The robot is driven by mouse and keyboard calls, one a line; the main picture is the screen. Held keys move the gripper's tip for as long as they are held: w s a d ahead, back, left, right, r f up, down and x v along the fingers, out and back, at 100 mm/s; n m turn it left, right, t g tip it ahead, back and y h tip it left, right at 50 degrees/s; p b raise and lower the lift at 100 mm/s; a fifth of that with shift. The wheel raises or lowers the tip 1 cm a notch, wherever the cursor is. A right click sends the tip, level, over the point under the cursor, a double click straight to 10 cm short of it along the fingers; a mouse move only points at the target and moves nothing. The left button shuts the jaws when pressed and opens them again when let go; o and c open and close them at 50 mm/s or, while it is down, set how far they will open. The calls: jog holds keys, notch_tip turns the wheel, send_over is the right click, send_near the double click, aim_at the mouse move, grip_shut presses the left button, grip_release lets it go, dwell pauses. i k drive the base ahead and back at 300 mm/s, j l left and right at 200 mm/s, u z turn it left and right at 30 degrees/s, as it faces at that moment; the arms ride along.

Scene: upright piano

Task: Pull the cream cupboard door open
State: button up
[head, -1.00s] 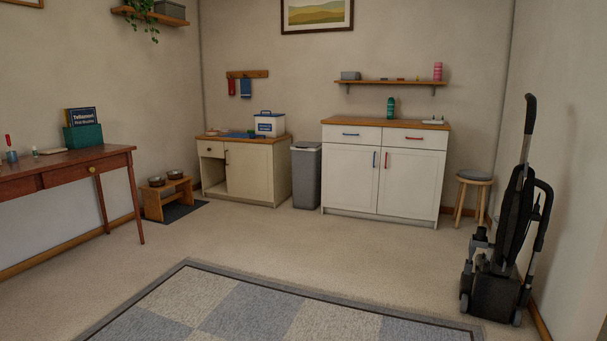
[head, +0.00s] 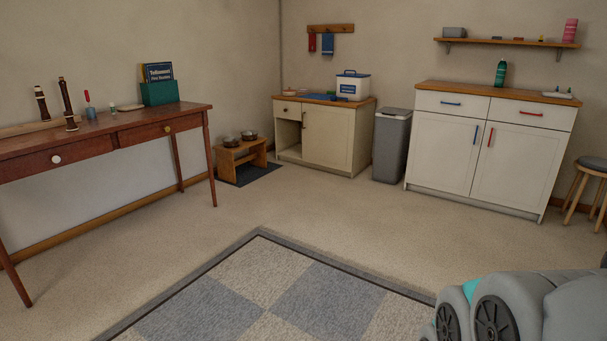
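The cream cupboard (head: 362,135) stands against the back wall, left of the grey bin, with a wooden top. Its cream door (head: 328,138) is on the right of the front and looks shut. A small dark upright handle (head: 304,119) sits near the door's left edge. Left of the door are a small drawer (head: 287,108) and a dark open compartment (head: 289,133) below it. My gripper is not in view. Only grey and teal parts of my arm show at the bottom right, far from the cupboard.
A grey bin (head: 391,147) stands close to the cupboard's right, then a white cabinet (head: 437,150). A wooden bowl stand (head: 240,157) on a dark mat is to its left. A brown desk (head: 90,146) is at left. Open carpet and a checked rug (head: 268,284) lie in front.

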aim_at(328, 131)
jog(key=i+j+u, duration=0.25)
jog(key=i, duration=0.9)
jog(key=i+u, duration=0.25)
jog(key=i, duration=0.95)
jog(key=i+z, duration=0.1)
jog(key=i, duration=0.5)
jog(key=i+j+z, duration=0.1)
jog(key=i, duration=0.5)
jog(key=i+j+z, duration=0.1)
jog(key=i, duration=0.5)
jog(key=i+j+z, duration=0.1)
jog(key=i+j, duration=0.2)
jog(key=i, duration=0.3)
jog(key=i+j+z, duration=0.7)
jog(key=i, duration=0.2)
jog(key=i+j+z, duration=0.35)
jog(key=i+j, duration=0.05)
